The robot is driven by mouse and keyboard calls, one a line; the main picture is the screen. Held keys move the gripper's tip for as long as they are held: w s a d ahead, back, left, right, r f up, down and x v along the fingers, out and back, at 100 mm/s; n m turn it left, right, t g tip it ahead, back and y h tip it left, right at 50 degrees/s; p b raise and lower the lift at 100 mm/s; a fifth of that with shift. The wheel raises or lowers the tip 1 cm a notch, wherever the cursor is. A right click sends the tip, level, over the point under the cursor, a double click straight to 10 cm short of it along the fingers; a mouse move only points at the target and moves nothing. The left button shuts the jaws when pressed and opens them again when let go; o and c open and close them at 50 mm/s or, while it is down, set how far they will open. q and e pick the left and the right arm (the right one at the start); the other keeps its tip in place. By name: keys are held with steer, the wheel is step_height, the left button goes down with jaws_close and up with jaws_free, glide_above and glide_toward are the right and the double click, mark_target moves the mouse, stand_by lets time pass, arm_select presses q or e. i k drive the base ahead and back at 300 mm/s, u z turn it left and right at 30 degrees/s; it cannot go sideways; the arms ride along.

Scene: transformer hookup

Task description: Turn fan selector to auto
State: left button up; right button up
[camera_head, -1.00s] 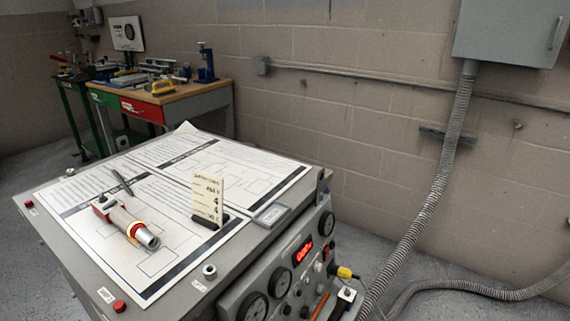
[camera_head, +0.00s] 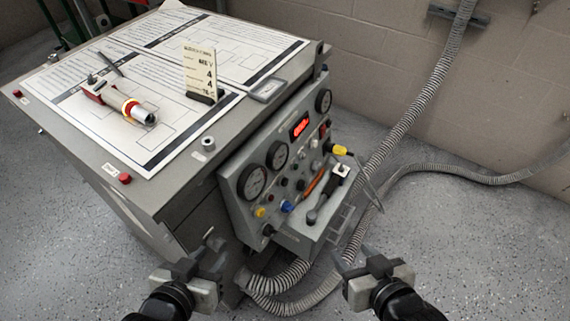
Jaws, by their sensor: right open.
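The grey control panel (camera_head: 238,197) on the front of the cabinet carries round gauges, a red lit display (camera_head: 300,125) and several small knobs, including a blue one (camera_head: 287,206) and black ones near a black knob (camera_head: 301,185). Labels are too small to read, so I cannot tell which knob is the fan selector or where it points. My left gripper (camera_head: 213,246) is open and empty, in front of the panel's lower left. My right gripper (camera_head: 354,259) is open and empty, to the right and in front of the panel's tray. Neither touches the panel.
The cabinet top holds printed sheets (camera_head: 75,115), a card in a stand (camera_head: 199,70), a red-and-silver torch-like tool (camera_head: 120,103) and a pen. A small tray (camera_head: 300,238) with tools juts from the panel. Ribbed conduits (camera_head: 415,110) run at the right. Open speckled floor lies right.

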mark_target(268, 230)
steer(key=z, duration=1.25)
steer(key=k, duration=0.85)
steer(key=u, duration=1.2)
steer(key=i, duration=0.5)
steer(key=u, duration=0.05)
